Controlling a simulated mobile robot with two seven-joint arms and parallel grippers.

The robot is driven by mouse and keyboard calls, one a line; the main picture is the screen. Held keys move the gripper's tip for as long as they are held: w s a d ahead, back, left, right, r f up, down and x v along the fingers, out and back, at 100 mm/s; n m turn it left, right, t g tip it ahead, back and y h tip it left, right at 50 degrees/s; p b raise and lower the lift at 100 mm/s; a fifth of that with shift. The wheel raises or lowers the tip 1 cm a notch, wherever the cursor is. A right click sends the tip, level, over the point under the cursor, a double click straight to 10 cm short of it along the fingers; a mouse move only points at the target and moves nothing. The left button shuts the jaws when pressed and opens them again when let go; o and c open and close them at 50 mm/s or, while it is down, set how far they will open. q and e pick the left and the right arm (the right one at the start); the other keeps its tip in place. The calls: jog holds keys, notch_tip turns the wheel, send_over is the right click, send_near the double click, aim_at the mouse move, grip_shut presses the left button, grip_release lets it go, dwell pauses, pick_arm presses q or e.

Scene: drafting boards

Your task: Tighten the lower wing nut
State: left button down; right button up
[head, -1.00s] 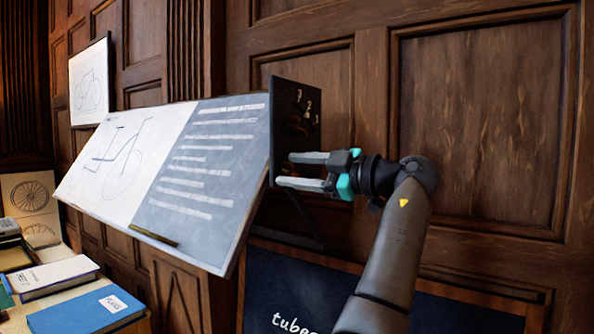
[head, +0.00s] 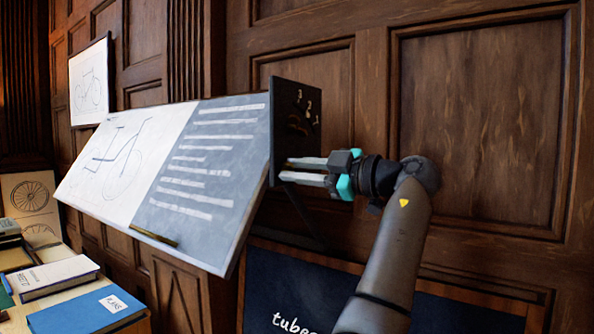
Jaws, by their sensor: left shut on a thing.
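The tilted drafting board (head: 215,190) stands left of centre, with a dark side plate (head: 290,100) at its right end. The plate carries small pale numerals and a dim brass-coloured part (head: 296,123) in its upper half. My left gripper (head: 286,169) reaches in from the right at the plate's lower edge. Its two pale fingers are close together, shut on what appears to be the lower wing nut. A small brass-coloured bit shows between the fingertips; the rest of the nut is hidden. My right gripper is out of view.
Books, one white (head: 55,276) and one blue (head: 88,312), lie on a table at the lower left. A dark lettered board (head: 380,312) is below my arm. Wood panelling (head: 480,110) stands close behind the arm.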

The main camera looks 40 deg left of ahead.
pick_arm(q)
jog(key=shift+m, duration=0.3)
jog(key=shift+w+f+m+p, duration=0.1)
jog(key=shift+w+m+p, duration=0.1)
jog(key=shift+m+p, duration=3.75)
jog(key=shift+w+f+m+p, duration=0.1)
jog(key=shift+w+m+p, duration=0.1)
jog(key=shift+m+p, duration=3.7)
jog(key=shift+w+f+m+p, duration=0.15)
jog(key=shift+m+p, duration=2.2)
jog(key=shift+m, duration=3.1)
jog(key=c, duration=0.7)
grip_release()
jog(key=shift+r, duration=0.1)
